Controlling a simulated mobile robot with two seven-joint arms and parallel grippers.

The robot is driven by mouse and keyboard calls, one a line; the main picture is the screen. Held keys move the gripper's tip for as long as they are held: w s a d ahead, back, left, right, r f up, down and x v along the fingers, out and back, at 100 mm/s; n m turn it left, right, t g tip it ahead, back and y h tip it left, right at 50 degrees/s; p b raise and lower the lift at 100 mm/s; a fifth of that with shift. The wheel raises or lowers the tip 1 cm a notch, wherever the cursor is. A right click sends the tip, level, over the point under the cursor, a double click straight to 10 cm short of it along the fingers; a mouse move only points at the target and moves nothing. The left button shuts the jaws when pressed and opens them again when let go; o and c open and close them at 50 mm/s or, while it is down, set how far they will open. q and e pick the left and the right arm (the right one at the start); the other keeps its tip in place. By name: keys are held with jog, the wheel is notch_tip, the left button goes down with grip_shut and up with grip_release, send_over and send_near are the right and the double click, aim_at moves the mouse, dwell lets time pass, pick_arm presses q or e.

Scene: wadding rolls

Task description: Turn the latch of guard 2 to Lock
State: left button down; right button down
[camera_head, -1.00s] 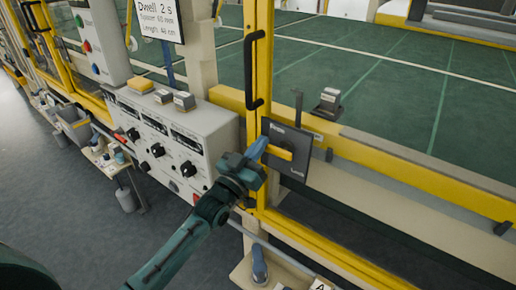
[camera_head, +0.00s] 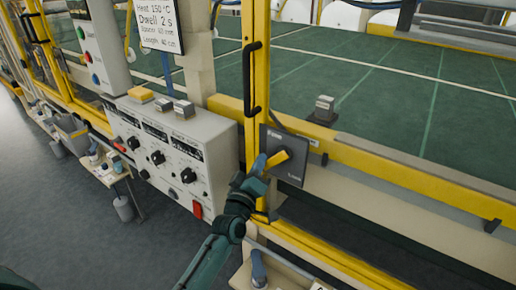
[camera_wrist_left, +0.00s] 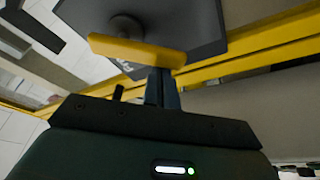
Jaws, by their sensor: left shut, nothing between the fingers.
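The latch is a dark square plate (camera_head: 298,172) on the yellow guard post, with a yellow handle (camera_head: 280,159) at its middle. My left gripper (camera_head: 259,163) is shut and empty at the handle's left, lower end. In the left wrist view its fingers (camera_wrist_left: 162,88) stand right at the underside of the yellow handle (camera_wrist_left: 135,50); whether they touch it is unclear. My right gripper is not in view.
A grey control box (camera_head: 175,150) with knobs stands left of the latch. A black pull handle (camera_head: 252,82) is on the post above it. A yellow rail (camera_head: 385,178) runs right, before a green bed (camera_head: 400,85). A beige shelf (camera_head: 275,272) lies below.

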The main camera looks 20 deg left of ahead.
pick_arm(q)
jog(key=shift+s+d+f, duration=0.1)
jog(key=shift+d+f, duration=0.1)
jog(key=shift+f, duration=0.25)
jog(key=shift+s+d+f+n, duration=0.2)
jog(key=shift+d+f+n, duration=0.2)
jog(key=shift+d, duration=0.1)
jog(key=shift+s+d+f+n, duration=0.15)
jog(key=shift+d+f+n, duration=0.25)
jog(key=shift+d, duration=0.1)
jog(key=shift+s+d+f, duration=0.1)
jog(key=shift+d+f, duration=0.1)
jog(key=shift+d, duration=0.05)
jog(key=shift+a+g, duration=0.1)
jog(key=shift+g, duration=0.2)
